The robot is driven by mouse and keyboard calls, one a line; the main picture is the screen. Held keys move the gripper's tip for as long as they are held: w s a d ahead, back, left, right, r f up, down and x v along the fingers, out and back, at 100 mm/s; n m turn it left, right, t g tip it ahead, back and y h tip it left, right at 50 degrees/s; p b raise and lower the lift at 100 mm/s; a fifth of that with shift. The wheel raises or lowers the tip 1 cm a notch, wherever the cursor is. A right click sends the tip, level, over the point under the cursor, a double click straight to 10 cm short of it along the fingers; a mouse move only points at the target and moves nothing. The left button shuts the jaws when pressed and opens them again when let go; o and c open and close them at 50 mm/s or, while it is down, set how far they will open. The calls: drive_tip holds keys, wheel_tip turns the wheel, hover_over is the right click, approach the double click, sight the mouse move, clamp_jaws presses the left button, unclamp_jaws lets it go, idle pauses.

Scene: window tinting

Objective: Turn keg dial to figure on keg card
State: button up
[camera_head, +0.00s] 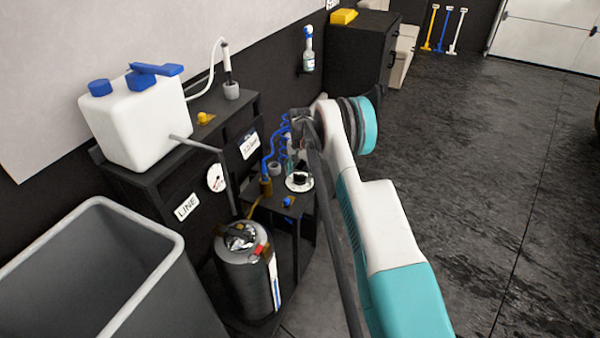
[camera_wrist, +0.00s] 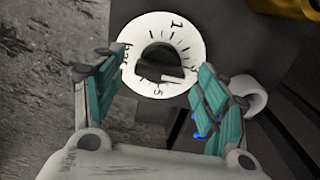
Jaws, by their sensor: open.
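The keg dial (camera_wrist: 130,80) is a white disc with a black knob (camera_wrist: 158,70) at its centre; a 1, a 5 and "bar" show around its edge. The knob's bar lies nearly level in the wrist view. My gripper (camera_wrist: 160,68) is open, its teal-padded fingers on either side of the dial and apart from the knob. In the head view the dial (camera_head: 299,187) sits on a small dark stand beneath my gripper. The steel keg (camera_head: 240,285) stands lower left. A white card (camera_head: 249,146) on the dark cabinet carries small writing I cannot read surely.
A card reading LINE (camera_head: 187,206) and a round gauge (camera_head: 215,178) are on the cabinet front. A white jug (camera_head: 135,125) stands on top. A large grey bin (camera_head: 95,270) is at lower left. Blue coiled hose (camera_head: 270,160) hangs beside the dial.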

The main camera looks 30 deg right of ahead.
wheel_tip(320, 180, up, 12)
idle(0.6)
drive_tip(key=shift+r, duration=0.1)
wheel_tip(320, 180, up, 8)
drive_tip(key=n, duration=0.1)
hover_over(300, 174)
drive_tip(key=s+a, duration=0.2)
drive_tip(key=a, duration=0.2)
drive_tip(key=s+a+r+n+t, duration=0.2)
drive_tip(key=s+a+r, duration=0.3)
drive_tip(key=s+r, duration=0.25)
drive_tip(key=s+a+r+n+t, duration=0.1)
drive_tip(key=s+a+r+n, duration=0.1)
drive_tip(key=s+a+r, duration=0.45)
drive_tip(key=s+a+r+n+t, duration=0.1)
drive_tip(key=s+a+r, duration=0.15)
drive_tip(key=s, duration=0.45)
drive_tip(key=s+a+r+n+t, duration=0.1)
drive_tip(key=s+r+n, duration=0.1)
drive_tip(key=s+r, duration=0.35)
drive_tip(key=s+a+f+n+t, duration=0.1)
drive_tip(key=s+a+f, duration=0.1)
drive_tip(key=s, duration=0.5)
drive_tip(key=s+a+f+n+t, duration=0.1)
drive_tip(key=s+a+f, duration=0.1)
drive_tip(key=s+f, duration=0.3)
drive_tip(key=s, duration=0.3)
drive_tip(key=shift+s, duration=0.3)
